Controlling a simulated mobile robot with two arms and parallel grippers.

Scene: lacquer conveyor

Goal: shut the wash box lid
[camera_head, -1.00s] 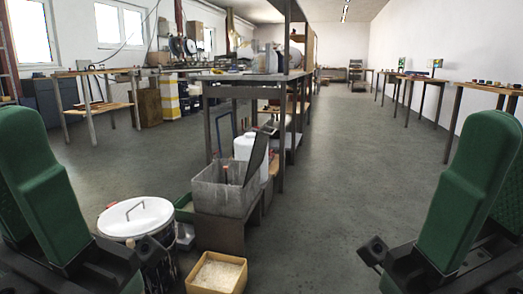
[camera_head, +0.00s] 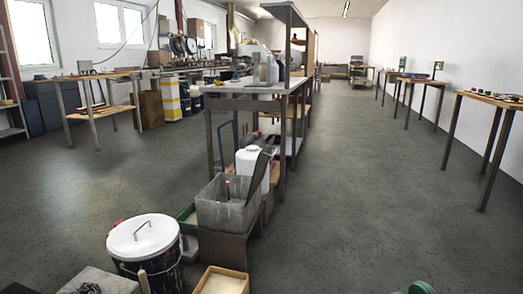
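The wash box (camera_head: 224,214) is a grey open-topped bin on a dark low stand, left of the lower middle of the head view. Its dark lid (camera_head: 260,172) stands raised and tilted at the box's right side, so the box is open. A thin item with a reddish top sticks up inside it; the rest of the contents is hard to make out. Neither of my grippers is in view. Only a small green part of my own body shows at the bottom edge, right of the middle.
A black bucket with a white lid (camera_head: 143,238) stands left of the box. A shallow yellowish box (camera_head: 221,281) lies in front. A white canister (camera_head: 252,165) and a metal-legged workbench (camera_head: 250,89) are behind. The floor to the right is clear.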

